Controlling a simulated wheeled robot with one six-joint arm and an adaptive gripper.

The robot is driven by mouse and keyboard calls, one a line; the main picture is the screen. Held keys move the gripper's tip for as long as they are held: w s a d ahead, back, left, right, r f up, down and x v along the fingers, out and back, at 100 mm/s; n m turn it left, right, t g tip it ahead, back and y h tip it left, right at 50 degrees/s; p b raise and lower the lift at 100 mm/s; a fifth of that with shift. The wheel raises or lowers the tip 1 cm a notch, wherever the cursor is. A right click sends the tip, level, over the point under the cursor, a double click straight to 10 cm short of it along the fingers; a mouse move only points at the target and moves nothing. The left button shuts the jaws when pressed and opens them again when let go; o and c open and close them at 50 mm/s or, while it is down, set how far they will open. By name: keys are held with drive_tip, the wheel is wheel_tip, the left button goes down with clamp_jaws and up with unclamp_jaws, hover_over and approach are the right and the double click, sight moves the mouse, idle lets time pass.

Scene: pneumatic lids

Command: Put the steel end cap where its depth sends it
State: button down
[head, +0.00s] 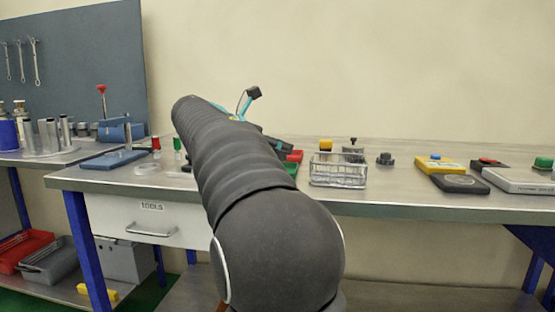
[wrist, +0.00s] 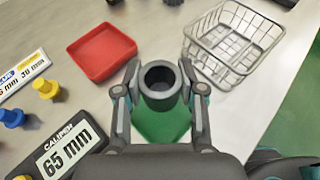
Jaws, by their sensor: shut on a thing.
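In the wrist view my gripper (wrist: 160,92) is shut on the steel end cap (wrist: 160,76), a grey round piece with its dark hollow opening facing the camera. The cap is held over the green tray (wrist: 152,127), which it partly covers. A red tray (wrist: 101,50) lies beyond, to the left. A caliper display (wrist: 66,148) at lower left reads 65 mm. A sign (wrist: 22,74) at the left edge shows 30 mm; the rest is partly cut off.
An empty-looking wire basket (wrist: 232,40) stands right of the cap; in the head view the basket (head: 338,173) is near the bench's front edge. Yellow knobs (wrist: 45,88) and a blue knob (wrist: 12,117) stand near the sign. Instruments (head: 450,175) occupy the bench's right.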

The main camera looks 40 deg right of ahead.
drive_tip(key=shift+f+b, duration=0.3)
drive_tip(key=shift+f, duration=1.2)
drive_tip(key=shift+f, duration=0.15)
drive_tip(key=c, duration=0.7)
unclamp_jaws()
drive_tip(key=shift+a+r, duration=0.25)
drive_tip(key=p+v, duration=0.1)
drive_tip(key=v, duration=1)
drive_tip(key=shift+a+r+p, duration=0.15)
drive_tip(key=shift+a+p, duration=0.1)
drive_tip(key=shift+p, duration=0.05)
